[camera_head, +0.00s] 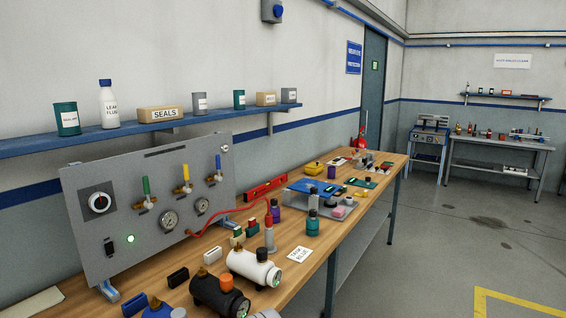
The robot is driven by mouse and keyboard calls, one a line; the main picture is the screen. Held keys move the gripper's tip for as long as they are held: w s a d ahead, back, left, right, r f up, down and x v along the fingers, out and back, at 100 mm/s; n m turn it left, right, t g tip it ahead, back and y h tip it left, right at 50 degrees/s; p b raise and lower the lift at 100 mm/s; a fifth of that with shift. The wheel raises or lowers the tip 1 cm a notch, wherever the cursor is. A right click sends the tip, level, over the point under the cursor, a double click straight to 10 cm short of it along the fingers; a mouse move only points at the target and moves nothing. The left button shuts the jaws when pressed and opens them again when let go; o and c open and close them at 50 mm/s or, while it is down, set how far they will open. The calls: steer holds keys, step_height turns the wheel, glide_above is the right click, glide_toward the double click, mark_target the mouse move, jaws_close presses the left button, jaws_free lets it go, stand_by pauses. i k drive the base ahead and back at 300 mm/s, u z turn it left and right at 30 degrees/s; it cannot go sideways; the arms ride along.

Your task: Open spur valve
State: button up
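A grey panel (85,240) stands on the wooden bench at the left. It carries three small brass valves with upright lever handles: a green handle (146,185), a yellow handle (185,172) and a blue handle (218,161). I cannot tell which one is the spur valve; no label is readable. Below them are two round gauges, the larger gauge (169,220) and the smaller gauge (202,206). A round knob (100,203) is at the panel's left, above a lit green lamp (130,239). My gripper is not in view.
Black and white cylinders, the white one (248,267) included, lie in front of the panel. A blue shelf (150,134) hangs above it. The floor (440,240) at the right is open.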

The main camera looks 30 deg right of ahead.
mark_target(218, 167)
steer(key=z, duration=0.35)
steer(key=k, duration=0.5)
steer(key=z, duration=0.8)
steer(key=i, duration=0.8)
steer(key=u, duration=2.45)
steer(key=i, duration=0.35)
